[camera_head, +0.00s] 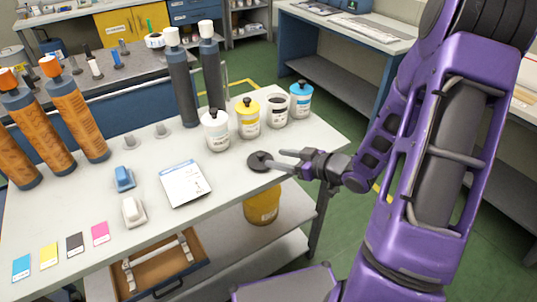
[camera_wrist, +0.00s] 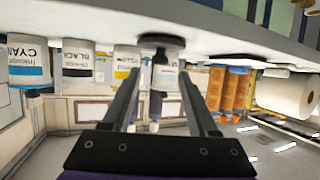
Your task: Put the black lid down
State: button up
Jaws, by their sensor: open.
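The black lid (camera_head: 260,162) is a dark round disc lying on the white tabletop, in front of the row of ink jars. In the upside-down wrist view, the lid (camera_wrist: 162,41) rests against the table surface, beyond the fingertips. My gripper (camera_head: 277,160) is open and low over the table at the lid's right side; its fingers point at the lid. The fingers (camera_wrist: 160,75) are spread with nothing held between them. The black ink jar (camera_head: 277,112) stands between the yellow jar (camera_head: 248,118) and the cyan jar (camera_head: 300,100).
A white-capped jar (camera_head: 217,131) stands behind the lid. A white card (camera_head: 185,184) lies to its left. Tall dark bottles (camera_head: 183,85) and orange bottles (camera_head: 77,117) stand farther back and left. The table's right front edge is close to my gripper.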

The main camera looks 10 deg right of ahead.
jog(key=v, duration=0.6)
jog(key=shift+p, duration=0.3)
